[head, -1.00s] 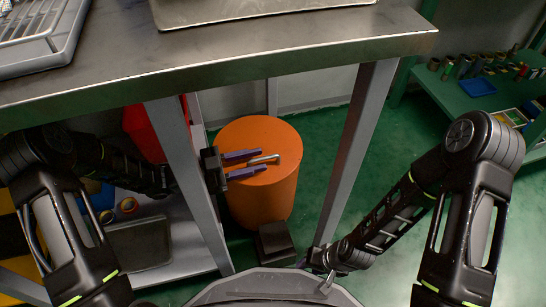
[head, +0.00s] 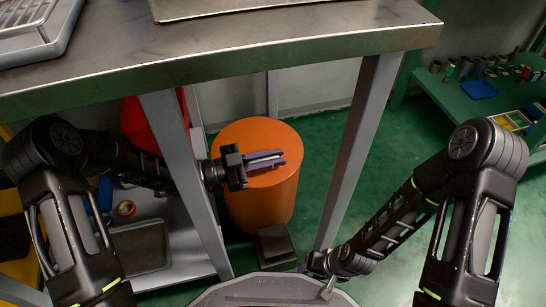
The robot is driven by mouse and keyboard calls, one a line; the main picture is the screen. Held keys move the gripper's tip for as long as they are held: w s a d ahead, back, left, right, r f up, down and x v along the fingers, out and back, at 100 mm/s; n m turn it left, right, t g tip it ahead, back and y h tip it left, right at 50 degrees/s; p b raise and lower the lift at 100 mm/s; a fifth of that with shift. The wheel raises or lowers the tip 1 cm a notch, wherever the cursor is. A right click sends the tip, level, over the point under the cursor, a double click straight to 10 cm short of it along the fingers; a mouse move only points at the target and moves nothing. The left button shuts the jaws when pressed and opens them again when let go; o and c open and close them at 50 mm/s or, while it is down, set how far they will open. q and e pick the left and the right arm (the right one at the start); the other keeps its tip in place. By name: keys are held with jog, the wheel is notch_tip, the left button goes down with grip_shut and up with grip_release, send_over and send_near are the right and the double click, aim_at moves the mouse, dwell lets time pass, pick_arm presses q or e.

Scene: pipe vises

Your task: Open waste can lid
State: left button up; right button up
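The waste can (head: 262,208) is an orange cylinder on the floor under the workbench, with a flat orange lid (head: 283,133) on top. A silver bar handle (head: 264,159) lies on the lid. My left gripper (head: 266,163), with purple fingers, is over the lid. Its fingers are close together, one on each side of the handle, and look shut on it. The lid lies flat on the can. My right gripper (head: 308,267) is low, near the bench's right leg, seen from behind; its fingers are mostly hidden.
The metal workbench (head: 230,68) overhangs the can, with grey legs (head: 363,150) on both sides. A lower shelf (head: 190,255) is at left. Green floor is clear at right.

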pick_arm(q)
grip_shut()
jog(key=shift+w, duration=0.1)
jog(key=shift+w+a+r, duration=0.1)
dwell(0.7)
